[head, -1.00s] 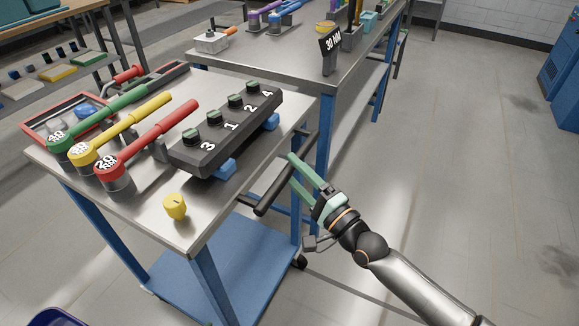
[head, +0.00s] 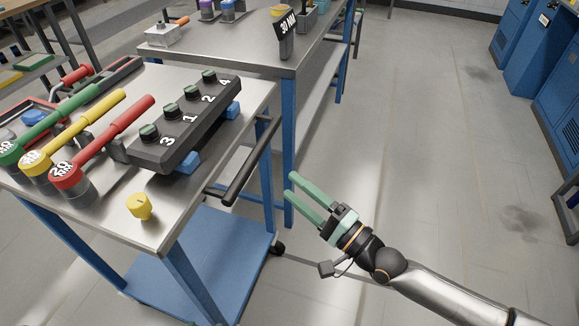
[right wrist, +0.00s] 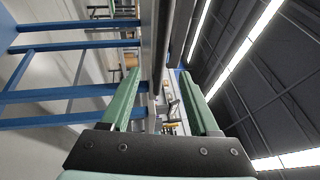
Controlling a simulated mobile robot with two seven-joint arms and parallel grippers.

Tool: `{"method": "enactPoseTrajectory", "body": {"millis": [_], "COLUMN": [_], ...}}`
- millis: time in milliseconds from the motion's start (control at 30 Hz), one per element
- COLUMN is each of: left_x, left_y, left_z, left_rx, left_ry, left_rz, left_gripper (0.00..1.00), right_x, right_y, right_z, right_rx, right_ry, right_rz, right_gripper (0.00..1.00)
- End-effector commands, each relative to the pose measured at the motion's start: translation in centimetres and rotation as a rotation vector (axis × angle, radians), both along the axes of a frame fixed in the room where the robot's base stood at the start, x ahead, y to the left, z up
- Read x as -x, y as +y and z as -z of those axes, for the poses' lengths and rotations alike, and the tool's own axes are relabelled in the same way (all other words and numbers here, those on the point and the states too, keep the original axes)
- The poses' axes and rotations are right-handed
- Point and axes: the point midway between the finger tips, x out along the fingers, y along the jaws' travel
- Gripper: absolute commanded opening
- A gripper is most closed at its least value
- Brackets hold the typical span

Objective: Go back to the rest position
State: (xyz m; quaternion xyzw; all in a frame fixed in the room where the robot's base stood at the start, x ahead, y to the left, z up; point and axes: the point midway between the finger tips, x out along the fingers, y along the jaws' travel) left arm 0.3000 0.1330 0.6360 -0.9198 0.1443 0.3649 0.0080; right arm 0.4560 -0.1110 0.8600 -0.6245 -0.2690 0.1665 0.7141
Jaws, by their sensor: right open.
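My right gripper (head: 305,198) is open and empty, with two green fingers. In the head view it hangs in free air to the right of the cart (head: 160,225), apart from the cart's dark push handle (head: 250,165). In the right wrist view the two spread fingers (right wrist: 163,100) have nothing held between them. My left gripper is not in view.
The cart carries a black numbered block (head: 190,125), red (head: 105,140), yellow (head: 80,130) and green (head: 60,118) torque tools, and a small yellow knob (head: 139,206). A workbench (head: 240,45) stands behind. Blue cabinets (head: 555,75) are at the right. The floor between is clear.

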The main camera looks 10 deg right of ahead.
Motion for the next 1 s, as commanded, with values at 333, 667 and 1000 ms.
{"method": "enactPoseTrajectory", "body": {"millis": [333,667,1000], "left_x": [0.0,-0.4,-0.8], "left_y": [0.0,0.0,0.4], "left_z": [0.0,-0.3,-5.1], "left_rx": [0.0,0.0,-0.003], "left_ry": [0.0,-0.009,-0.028], "left_rz": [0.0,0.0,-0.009], "left_gripper": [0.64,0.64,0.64], "right_x": [1.4,8.5,15.8], "right_y": [1.3,1.6,-3.3], "right_z": [2.5,14.8,18.3], "right_rx": [0.172,1.101,1.675], "right_ry": [-0.029,-0.107,-0.052], "right_rz": [0.019,-0.001,-0.218], "right_gripper": [0.62,0.62,0.62]}}
